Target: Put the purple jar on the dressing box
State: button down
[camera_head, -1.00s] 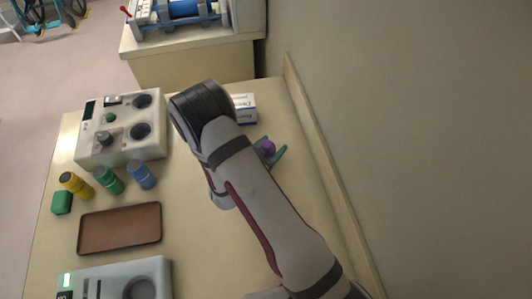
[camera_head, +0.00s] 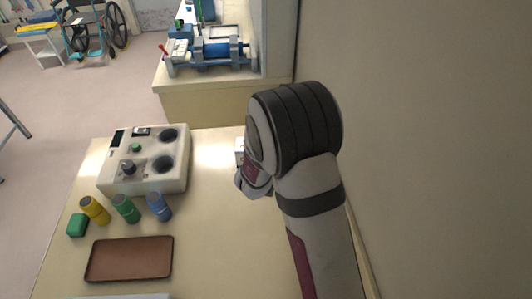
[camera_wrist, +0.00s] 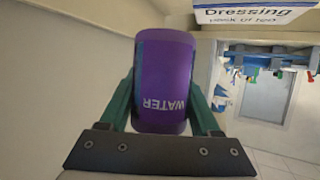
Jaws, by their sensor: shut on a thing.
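The purple jar (camera_wrist: 165,75), lettered WATER, fills the middle of the wrist view. Its lettering appears upside down there. My gripper (camera_wrist: 163,92) is shut on the jar, with one green finger on each side. The white and blue dressing box (camera_wrist: 255,12) shows at the top right of the wrist view, to the right of the jar and apart from it in the picture. In the head view only a sliver of the dressing box (camera_head: 239,148) shows beside my arm. My arm hides the jar and gripper there.
A cream device with round wells (camera_head: 145,165) stands left on the table. Yellow (camera_head: 95,210), green (camera_head: 126,208) and blue (camera_head: 159,206) bottles, a green block (camera_head: 77,225) and a brown tray (camera_head: 130,259) are near it. A wall closes off the right side.

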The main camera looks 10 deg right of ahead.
jog(key=w+d+r+n+t+y, duration=0.1)
jog(key=w+d+r+n+y, duration=0.25)
jog(key=w+r, duration=0.25)
jog(key=w+a+f, duration=0.1)
jog(key=a+f, duration=0.1)
jog(key=a, duration=0.1)
jog(key=w+a+f, duration=0.2)
jog(key=a, duration=0.2)
jog(key=w+a+f, duration=0.1)
jog(key=a+f, duration=0.1)
jog(key=a, duration=0.1)
jog(key=shift+w+a+f, duration=0.15)
jog(key=shift+w+f, duration=0.1)
jog(key=shift+f, duration=0.15)
jog(key=shift+w+a+f, duration=0.1)
jog(key=shift+f, duration=1)
jog(key=shift+a+f, duration=0.1)
jog(key=shift+f, duration=0.95)
jog(key=shift+f, duration=0.1)
jog(key=shift+c, duration=0.5)
grip_release()
